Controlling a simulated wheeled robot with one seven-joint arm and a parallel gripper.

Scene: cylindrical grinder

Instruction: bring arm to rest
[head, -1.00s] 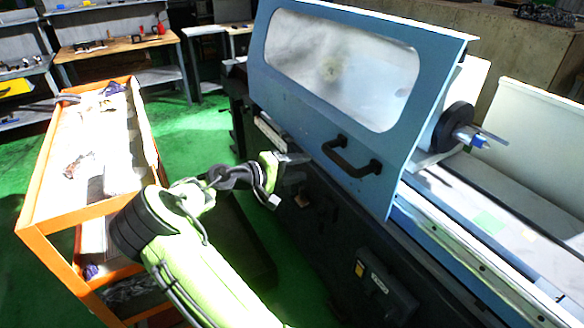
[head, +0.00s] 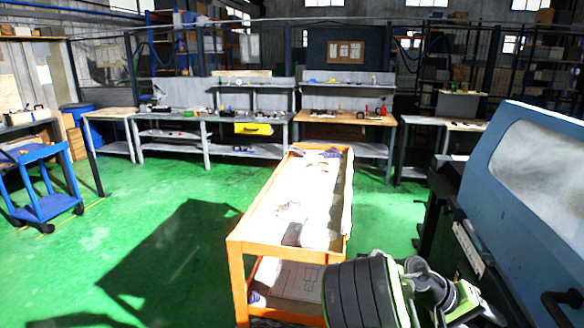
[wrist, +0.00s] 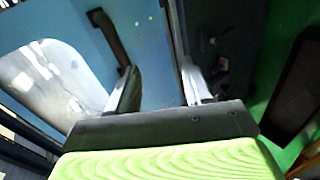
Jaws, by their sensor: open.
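My gripper (wrist: 158,88) shows in the wrist view with its two fingers apart and nothing between them. In that view it faces the blue grinder door (wrist: 150,45) and its black handle (wrist: 108,35). One finger overlaps the lower end of the handle in the picture; I cannot tell whether they touch. In the head view my green and black arm is folded at the lower right, beside the grinder's blue door (head: 510,205). The fingertips cannot be made out there.
An orange cart (head: 238,245) stands just left of my arm, with items on its top. A blue cart (head: 50,205) stands at the far left. Workbenches (head: 208,148) line the back. Green floor (head: 150,235) is open to the left of the orange cart.

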